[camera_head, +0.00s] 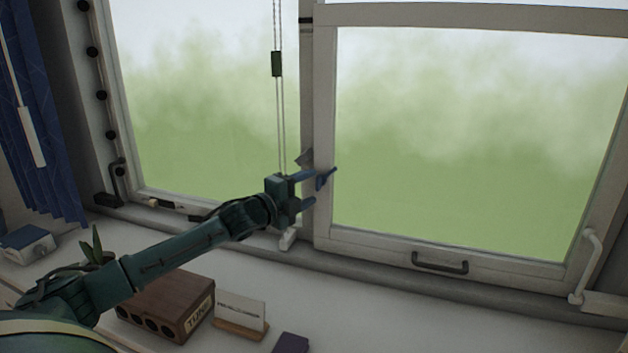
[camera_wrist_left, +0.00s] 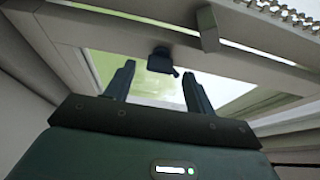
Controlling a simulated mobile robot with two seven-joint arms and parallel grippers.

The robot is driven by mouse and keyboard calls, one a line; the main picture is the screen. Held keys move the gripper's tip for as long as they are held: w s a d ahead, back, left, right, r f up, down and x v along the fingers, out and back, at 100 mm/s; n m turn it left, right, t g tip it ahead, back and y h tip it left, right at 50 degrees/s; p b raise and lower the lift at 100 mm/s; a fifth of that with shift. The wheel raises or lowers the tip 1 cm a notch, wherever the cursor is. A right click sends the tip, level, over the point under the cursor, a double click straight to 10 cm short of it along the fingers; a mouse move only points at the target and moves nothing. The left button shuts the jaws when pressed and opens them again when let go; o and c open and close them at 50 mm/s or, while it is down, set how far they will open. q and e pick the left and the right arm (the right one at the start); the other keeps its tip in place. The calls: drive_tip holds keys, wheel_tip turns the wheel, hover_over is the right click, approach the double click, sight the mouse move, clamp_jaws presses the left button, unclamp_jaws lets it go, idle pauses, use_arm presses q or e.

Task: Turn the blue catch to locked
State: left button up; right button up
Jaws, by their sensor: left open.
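The blue catch (camera_head: 325,179) is a small dark-blue lever on the upright frame between the two window panes. In the head view it slants up to the right. My left gripper (camera_head: 311,188) is just left of it, with its fingers apart and pointing at it. In the left wrist view the catch (camera_wrist_left: 162,60) shows beyond and between the open fingertips (camera_wrist_left: 158,74), apart from them. No thing is held. Part of the catch's base is hidden in the head view. My right gripper is not in view.
A cord with a dark toggle (camera_head: 277,64) hangs behind my left gripper. A grey handle (camera_head: 440,262) is on the right sash's bottom rail. A wooden box (camera_head: 165,300), a card holder (camera_head: 240,318) and a plant (camera_head: 96,246) stand on the sill below my arm.

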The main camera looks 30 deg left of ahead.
sight(326, 178)
use_arm(q)
drive_tip(key=w, duration=0.2)
drive_tip(key=shift+w+d+p, duration=0.25)
drive_tip(key=shift+w+p, duration=0.1)
drive_tip(key=shift+w, duration=0.05)
drive_tip(key=shift+c, duration=0.4)
drive_tip(key=c, duration=0.9)
